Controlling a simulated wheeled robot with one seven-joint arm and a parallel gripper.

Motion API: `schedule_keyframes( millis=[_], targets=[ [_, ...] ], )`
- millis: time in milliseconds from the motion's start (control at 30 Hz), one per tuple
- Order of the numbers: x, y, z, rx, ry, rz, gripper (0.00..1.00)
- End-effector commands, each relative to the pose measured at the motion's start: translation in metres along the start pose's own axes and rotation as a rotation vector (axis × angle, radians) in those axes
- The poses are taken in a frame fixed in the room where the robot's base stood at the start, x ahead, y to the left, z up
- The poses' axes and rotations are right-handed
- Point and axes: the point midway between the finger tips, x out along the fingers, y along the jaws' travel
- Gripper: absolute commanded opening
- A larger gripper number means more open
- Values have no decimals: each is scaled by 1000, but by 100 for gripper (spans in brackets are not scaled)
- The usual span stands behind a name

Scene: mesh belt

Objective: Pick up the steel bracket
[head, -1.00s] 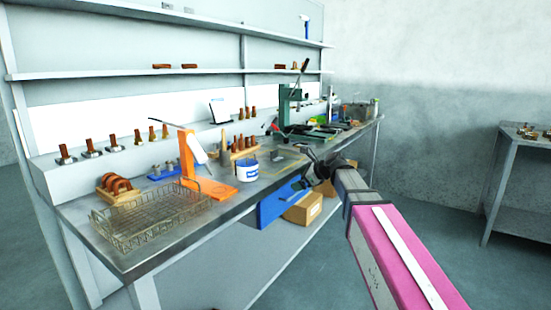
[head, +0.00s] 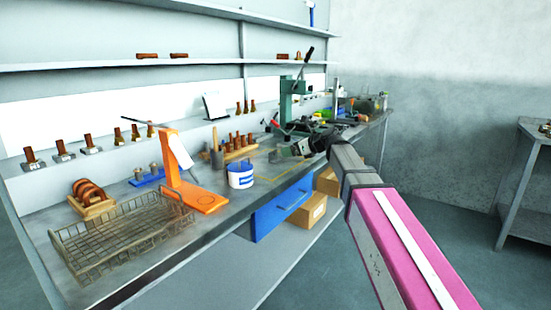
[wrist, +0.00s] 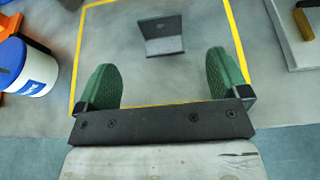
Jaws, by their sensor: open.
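The steel bracket (wrist: 163,38) is a dark grey L-shaped piece. In the wrist view it stands on the bench inside a yellow taped rectangle, ahead of my fingers and near the middle between them. My gripper (wrist: 165,80) is open, with two green pads spread wide and nothing between them. In the head view my gripper (head: 304,147) is over the bench beside the yellow outline. There the bracket (head: 274,156) is small and dark, just left of the gripper.
A white and blue tub (head: 241,175) stands left of the outline, also in the wrist view (wrist: 27,68). A green press (head: 291,100) stands behind. A wire basket (head: 120,235) and an orange stand (head: 180,170) are further left. A blue drawer (head: 283,210) hangs below the bench.

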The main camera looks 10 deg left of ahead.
Motion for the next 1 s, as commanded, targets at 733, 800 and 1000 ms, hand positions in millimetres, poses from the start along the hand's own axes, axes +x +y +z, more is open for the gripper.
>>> schedule_keyframes(
  millis=[733, 800, 1000],
  targets=[
    [89, -2, -3, -1, 1, 2, 94],
    [95, -1, -3, -1, 1, 1, 94],
    [97, -1, -3, -1, 1, 0, 94]
  ],
)
